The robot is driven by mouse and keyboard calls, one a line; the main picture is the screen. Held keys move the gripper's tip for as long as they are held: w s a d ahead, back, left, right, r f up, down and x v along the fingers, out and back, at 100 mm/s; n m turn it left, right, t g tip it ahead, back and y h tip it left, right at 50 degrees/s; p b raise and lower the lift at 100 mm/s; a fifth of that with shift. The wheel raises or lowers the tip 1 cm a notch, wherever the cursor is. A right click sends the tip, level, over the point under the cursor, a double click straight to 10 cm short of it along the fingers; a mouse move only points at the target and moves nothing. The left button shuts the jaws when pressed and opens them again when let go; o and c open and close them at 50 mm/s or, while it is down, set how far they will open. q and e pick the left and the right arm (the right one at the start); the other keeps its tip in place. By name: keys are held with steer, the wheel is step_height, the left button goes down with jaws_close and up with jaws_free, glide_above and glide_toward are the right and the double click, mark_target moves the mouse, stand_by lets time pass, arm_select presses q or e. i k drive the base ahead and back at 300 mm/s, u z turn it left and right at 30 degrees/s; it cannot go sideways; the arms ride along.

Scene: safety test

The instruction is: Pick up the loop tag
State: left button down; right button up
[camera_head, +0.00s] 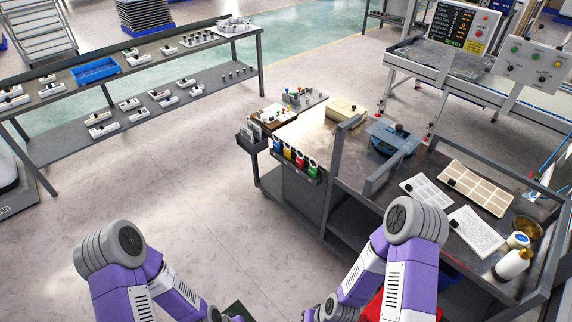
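I cannot pick out a loop tag for certain. Several coloured tags, blue, red, yellow and green (288,155), hang in a dark rack on the left side of the grey workbench (305,200). They are too small to tell whether any is a loop tag. My two purple and grey arms show at the bottom of the view, well short of the rack. Both grippers are out of the picture below the bottom edge, so their fingers are hidden.
Small parts and a cream box (345,111) stand on the bench's far end. A blue device (393,140), trays (476,187) and a white bottle (512,264) are on its right part. A shelf rack (150,57) stands at left. The floor between is clear.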

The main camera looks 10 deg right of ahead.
mark_target(287, 152)
steer(key=u, duration=0.5)
steer(key=i, duration=2)
steer(key=z, duration=0.95)
